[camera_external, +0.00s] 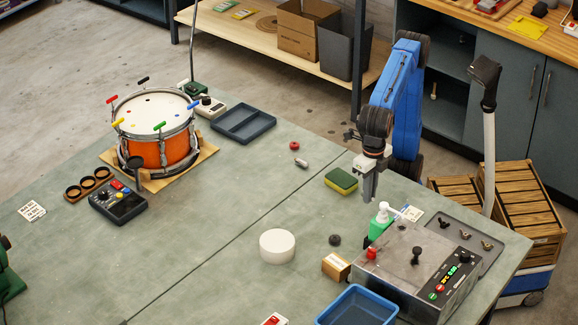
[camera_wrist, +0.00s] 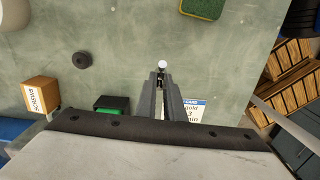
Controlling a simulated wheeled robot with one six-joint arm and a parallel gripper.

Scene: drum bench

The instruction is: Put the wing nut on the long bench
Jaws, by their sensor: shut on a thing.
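Several small wing-shaped pieces (camera_external: 463,233) lie in the grey tray (camera_external: 490,259) at the right. A bench with a wooden top (camera_external: 510,23) stands at the back right; a low wooden shelf (camera_external: 235,30) is at the back.
A metal control box (camera_external: 402,265), small carton (camera_external: 336,266) and blue bin (camera_external: 350,309) stand near the gripper's front side. A sponge (camera_external: 341,180), dark puck (camera_external: 335,240) and white disc (camera_external: 277,246) lie to the left. The drum (camera_external: 155,130) is far left.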

